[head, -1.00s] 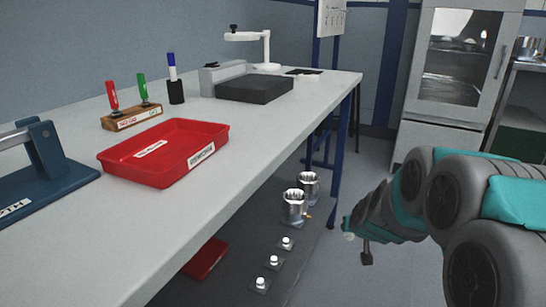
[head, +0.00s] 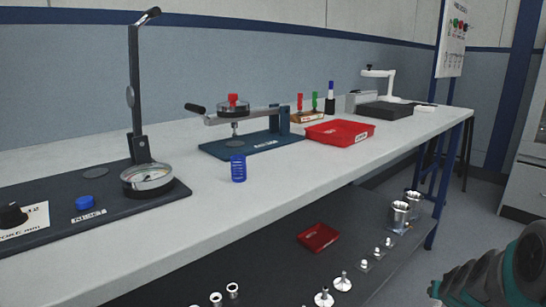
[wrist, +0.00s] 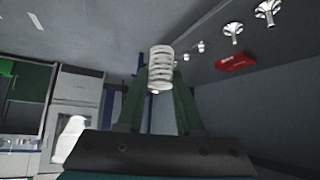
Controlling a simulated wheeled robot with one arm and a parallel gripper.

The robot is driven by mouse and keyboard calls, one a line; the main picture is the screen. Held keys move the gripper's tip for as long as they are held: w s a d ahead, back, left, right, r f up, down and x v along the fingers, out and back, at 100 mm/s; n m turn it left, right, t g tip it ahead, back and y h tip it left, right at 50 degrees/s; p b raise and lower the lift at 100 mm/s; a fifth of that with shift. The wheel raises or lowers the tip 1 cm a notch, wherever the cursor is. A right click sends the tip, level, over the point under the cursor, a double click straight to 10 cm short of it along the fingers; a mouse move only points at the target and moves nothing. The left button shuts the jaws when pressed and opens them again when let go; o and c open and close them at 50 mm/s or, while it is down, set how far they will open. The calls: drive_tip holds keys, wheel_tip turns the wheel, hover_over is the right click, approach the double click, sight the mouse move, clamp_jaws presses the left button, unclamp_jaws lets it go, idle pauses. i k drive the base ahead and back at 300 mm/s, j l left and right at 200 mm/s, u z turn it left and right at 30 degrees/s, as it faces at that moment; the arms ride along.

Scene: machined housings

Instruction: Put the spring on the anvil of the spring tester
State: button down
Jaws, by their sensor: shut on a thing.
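My gripper (wrist: 160,85) is shut on a pale coiled spring (wrist: 161,68), held between its two green fingers in the wrist view. In the head view only part of my arm shows at the lower right; the gripper and held spring are out of frame.
A blue spring-like cylinder (head: 238,168) stands on the bench (head: 270,195) near a blue-based lever device (head: 255,146). A red tray (head: 340,132) and pen holders are behind. The lower shelf (head: 285,255) holds a red tray (head: 318,237) and several metal parts.

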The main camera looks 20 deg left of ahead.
sight(94, 172)
drive_tip(key=u, duration=1.75)
drive_tip(key=k, duration=0.05)
